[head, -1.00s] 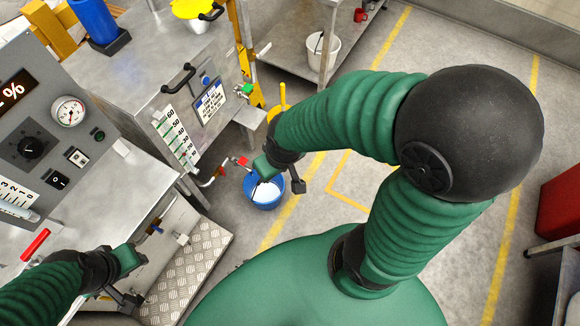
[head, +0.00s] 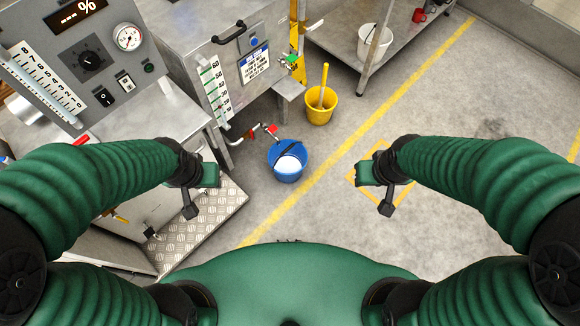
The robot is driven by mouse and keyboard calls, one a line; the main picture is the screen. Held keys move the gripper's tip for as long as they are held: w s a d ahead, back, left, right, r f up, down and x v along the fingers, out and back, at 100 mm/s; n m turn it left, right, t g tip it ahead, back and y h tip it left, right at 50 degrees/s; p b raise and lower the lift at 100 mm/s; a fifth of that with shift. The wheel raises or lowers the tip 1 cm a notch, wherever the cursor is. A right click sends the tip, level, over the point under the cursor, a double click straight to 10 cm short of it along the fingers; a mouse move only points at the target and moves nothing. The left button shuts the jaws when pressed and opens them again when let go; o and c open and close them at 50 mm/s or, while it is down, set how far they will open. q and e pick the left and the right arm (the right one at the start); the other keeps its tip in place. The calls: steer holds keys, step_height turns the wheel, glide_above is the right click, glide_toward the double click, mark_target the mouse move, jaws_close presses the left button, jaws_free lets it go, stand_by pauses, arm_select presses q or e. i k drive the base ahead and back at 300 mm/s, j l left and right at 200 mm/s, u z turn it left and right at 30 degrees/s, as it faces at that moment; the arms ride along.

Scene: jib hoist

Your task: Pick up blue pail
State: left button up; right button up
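The blue pail (head: 288,160) stands upright on the floor near the middle of the head view, with white contents and a dark handle across its top. A tap with a red handle is just above and left of it. My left gripper (head: 203,196) is left of the pail, above the chequered step, and holds nothing that I can see. My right gripper (head: 374,192) is right of the pail, over the yellow floor square, also with nothing visible in it. Both grippers are apart from the pail. The finger gaps are too unclear to judge.
A yellow bucket (head: 320,104) with a yellow handle stands behind the pail. The metal cabinet (head: 215,55) and control panel (head: 92,60) stand at the left. A chequered step (head: 222,205) lies below left. A white bucket (head: 374,42) sits on a shelf. Floor at the right is clear.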

mark_target(288, 161)
steer(key=i+l+u, duration=0.35)
steer(key=l+u, duration=0.15)
steer(key=l, duration=0.2)
steer(key=i+l+u, duration=0.25)
steer(key=l, duration=0.15)
steer(key=l+u, duration=0.25)
steer(key=l, duration=0.15)
steer(key=i+l+u, duration=0.55)
steer(key=u, duration=0.15)
steer(key=i+l+u, duration=0.15)
steer(key=l+u, duration=0.2)
steer(key=l, duration=0.1)
